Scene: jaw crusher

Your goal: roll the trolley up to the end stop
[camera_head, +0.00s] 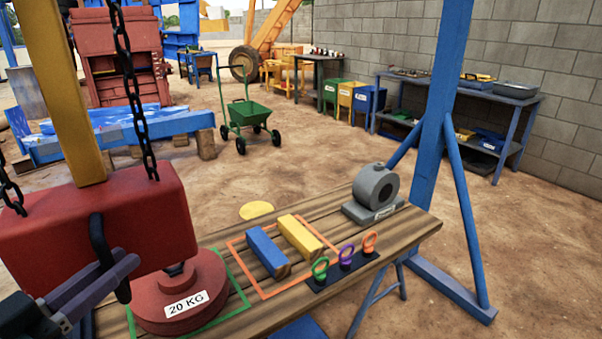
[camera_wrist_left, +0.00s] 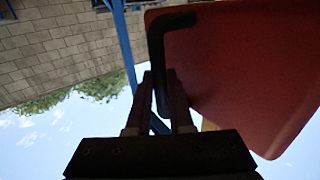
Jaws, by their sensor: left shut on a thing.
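A big red block (camera_head: 150,225) hangs at the left with black chains (camera_head: 133,85) beside it and a yellow beam (camera_head: 62,85) above it. I cannot tell for sure whether it is the trolley. A black bar handle (camera_head: 98,235) is on its near face. My left gripper (camera_head: 122,268) is shut on the lower part of this handle. In the left wrist view the fingers (camera_wrist_left: 160,92) close around the black handle (camera_wrist_left: 156,55) beside the red block (camera_wrist_left: 245,70). I cannot make out an end stop. My right gripper is not in view.
A red weight marked 20 KG (camera_head: 185,290) stands below the block inside a green outline on the wooden bench (camera_head: 345,222). A blue post (camera_head: 435,140) stands behind.

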